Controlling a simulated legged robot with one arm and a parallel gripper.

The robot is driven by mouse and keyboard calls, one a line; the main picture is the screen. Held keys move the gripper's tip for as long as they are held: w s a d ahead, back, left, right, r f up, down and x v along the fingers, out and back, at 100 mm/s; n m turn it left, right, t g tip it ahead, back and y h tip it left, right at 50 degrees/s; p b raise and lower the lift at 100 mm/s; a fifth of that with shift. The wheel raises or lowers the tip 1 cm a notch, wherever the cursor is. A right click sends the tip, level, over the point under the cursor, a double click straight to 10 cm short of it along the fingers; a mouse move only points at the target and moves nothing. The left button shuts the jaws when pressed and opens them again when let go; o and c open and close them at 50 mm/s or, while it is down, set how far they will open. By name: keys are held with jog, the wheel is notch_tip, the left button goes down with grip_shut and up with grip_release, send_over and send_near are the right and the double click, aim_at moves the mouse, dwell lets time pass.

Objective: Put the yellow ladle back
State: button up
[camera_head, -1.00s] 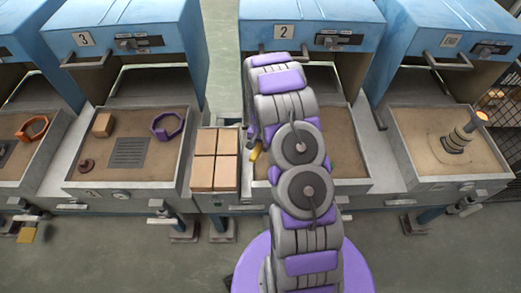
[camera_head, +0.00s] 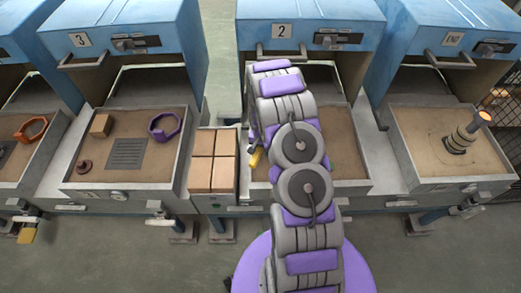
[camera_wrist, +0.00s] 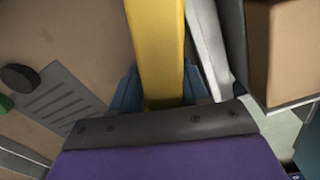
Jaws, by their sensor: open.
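The yellow ladle (camera_head: 255,157) shows only as a small yellow piece at the left edge of bay 2's sand tray, beside my arm. In the wrist view, a long yellow bar of the ladle (camera_wrist: 157,45) runs from the top edge down to my gripper. My gripper (camera_wrist: 158,92) is open, with a blue finger on each side of the yellow bar. I cannot tell whether the fingers touch it. The ladle's far end is out of view, and my arm hides most of the gripper in the head view.
Bay 2's sand tray (camera_head: 350,182) has a grey vent plate (camera_wrist: 62,98). Brown boxes (camera_head: 212,160) stand on the stand to its left. Bay 3's tray holds a purple ring (camera_head: 164,127) and a block (camera_head: 101,125). The right tray holds a metal cylinder (camera_head: 463,137).

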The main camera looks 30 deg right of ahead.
jog(key=shift+d+r, duration=0.1)
jog(key=r, duration=0.4)
jog(key=r+p, duration=0.1)
jog(key=r, duration=0.3)
jog(key=r+p, duration=0.1)
jog(key=r, duration=0.3)
jog(key=shift+a+r, duration=0.25)
jog(key=shift+r, duration=0.05)
jog(key=s+a+r+n, duration=0.2)
jog(key=s+a+r, duration=0.35)
jog(key=r, duration=0.25)
jog(key=s+a+r+n+g, duration=0.1)
jog(key=s+a+r+n, duration=0.1)
jog(key=s+a+r, duration=0.5)
jog(key=s+a+r+n, duration=0.2)
jog(key=s+a+r, duration=0.25)
jog(key=r, duration=0.45)
jog(key=s+a+r+n, duration=0.1)
jog(key=s+a+r, duration=0.1)
jog(key=s, duration=0.7)
jog(key=s+a+r+n+g, duration=0.1)
jog(key=s+a+r+n, duration=0.1)
jog(key=s, duration=0.6)
jog(key=shift+s+a+r+n, duration=0.2)
jog(key=shift+s+r+n, duration=0.15)
jog(key=shift+r, duration=0.15)
